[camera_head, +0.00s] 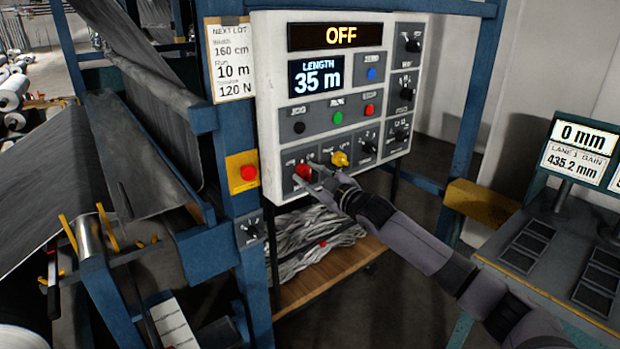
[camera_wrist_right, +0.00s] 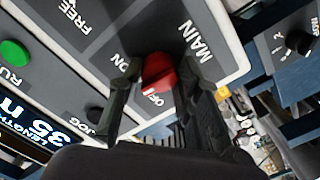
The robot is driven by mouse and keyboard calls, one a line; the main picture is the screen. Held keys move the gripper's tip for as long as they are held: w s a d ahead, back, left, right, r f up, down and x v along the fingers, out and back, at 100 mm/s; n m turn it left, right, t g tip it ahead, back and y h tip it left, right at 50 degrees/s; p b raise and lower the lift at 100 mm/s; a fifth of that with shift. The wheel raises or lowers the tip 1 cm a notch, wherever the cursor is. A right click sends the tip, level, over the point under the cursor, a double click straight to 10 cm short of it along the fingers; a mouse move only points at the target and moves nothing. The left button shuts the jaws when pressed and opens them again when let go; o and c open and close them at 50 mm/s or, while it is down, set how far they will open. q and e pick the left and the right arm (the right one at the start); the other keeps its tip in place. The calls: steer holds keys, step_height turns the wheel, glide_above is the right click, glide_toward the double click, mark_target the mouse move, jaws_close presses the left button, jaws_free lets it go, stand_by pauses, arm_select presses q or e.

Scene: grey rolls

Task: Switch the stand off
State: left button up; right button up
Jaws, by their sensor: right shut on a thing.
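The stand's control panel (camera_head: 430,30) is a light box on a blue frame. Its top display (camera_head: 335,36) reads OFF in yellow letters. The red MAIN knob (camera_head: 302,171) is at the panel's lower left; it also shows in the wrist view (camera_wrist_right: 157,72), between the ON and OFF labels. My right gripper (camera_head: 306,174) reaches it from the lower right and is shut on it, with a finger on each side in the wrist view (camera_wrist_right: 160,84). The knob's exact pointing is hard to read. My left gripper is not in view.
A yellow knob (camera_head: 340,159) sits just right of the red one. Black, green and red buttons are above. A red button on a yellow plate (camera_head: 243,172) is to the left. A length display (camera_head: 318,76) reads 35 m. A desk console (camera_head: 560,245) stands at right.

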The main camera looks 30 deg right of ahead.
steer(key=n, duration=0.5)
steer(key=shift+n, duration=0.3)
steer(key=shift+n+p, duration=0.5)
steer(key=shift+n, duration=1.7)
steer(key=o, duration=1.1)
steer(key=shift+o, duration=0.2)
steer(key=shift+s, duration=0.15)
steer(key=s+d, duration=0.1)
steer(key=s, duration=1)
steer(key=shift+s, duration=0.35)
